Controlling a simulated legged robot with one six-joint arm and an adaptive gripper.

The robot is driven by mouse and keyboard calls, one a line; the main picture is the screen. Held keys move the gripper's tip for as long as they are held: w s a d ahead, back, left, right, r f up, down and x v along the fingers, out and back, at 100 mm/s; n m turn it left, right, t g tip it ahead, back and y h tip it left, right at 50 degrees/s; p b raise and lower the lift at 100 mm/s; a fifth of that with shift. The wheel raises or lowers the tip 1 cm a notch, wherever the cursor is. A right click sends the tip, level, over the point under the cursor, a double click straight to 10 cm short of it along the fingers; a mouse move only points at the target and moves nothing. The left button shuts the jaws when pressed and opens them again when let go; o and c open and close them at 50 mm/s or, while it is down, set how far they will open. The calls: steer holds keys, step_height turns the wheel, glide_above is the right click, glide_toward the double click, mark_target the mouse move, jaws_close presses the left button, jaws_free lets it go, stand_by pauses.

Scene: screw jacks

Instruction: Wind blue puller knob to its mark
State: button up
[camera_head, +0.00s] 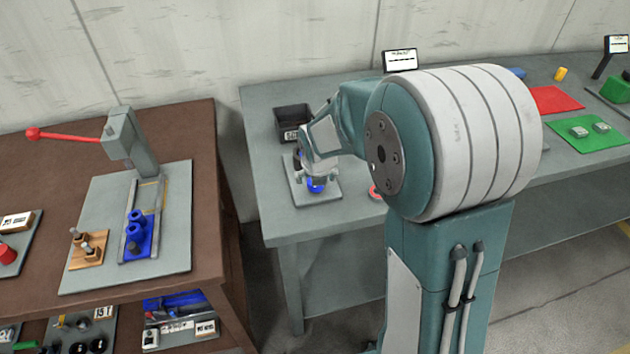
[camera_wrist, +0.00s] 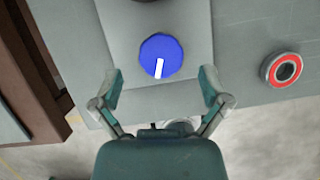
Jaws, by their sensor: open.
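The blue puller knob (camera_wrist: 161,55) is round with a white pointer line that runs from near its middle toward the bottom edge in the wrist view. It sits on a light grey plate (camera_wrist: 185,22). In the head view the knob (camera_head: 316,185) shows low on its plate (camera_head: 325,198), partly covered by my gripper. My gripper (camera_wrist: 159,84) is open, its two fingers apart at the left and right of the knob and not touching it. In the head view my gripper (camera_head: 314,172) is over the knob. I cannot make out the mark.
A red-rimmed ring (camera_wrist: 282,69) lies right of the plate. A black bin (camera_head: 292,119) stands behind. A brown bench (camera_head: 215,262) with a red-handled press (camera_head: 122,140) is at the left, across a gap. Red (camera_head: 556,99) and green mats (camera_head: 590,134) lie farther right.

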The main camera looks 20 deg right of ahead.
steer(key=v, duration=0.9)
steer(key=shift+s+r, duration=0.15)
steer(key=shift+r, duration=0.15)
steer(key=shift+a, duration=0.1)
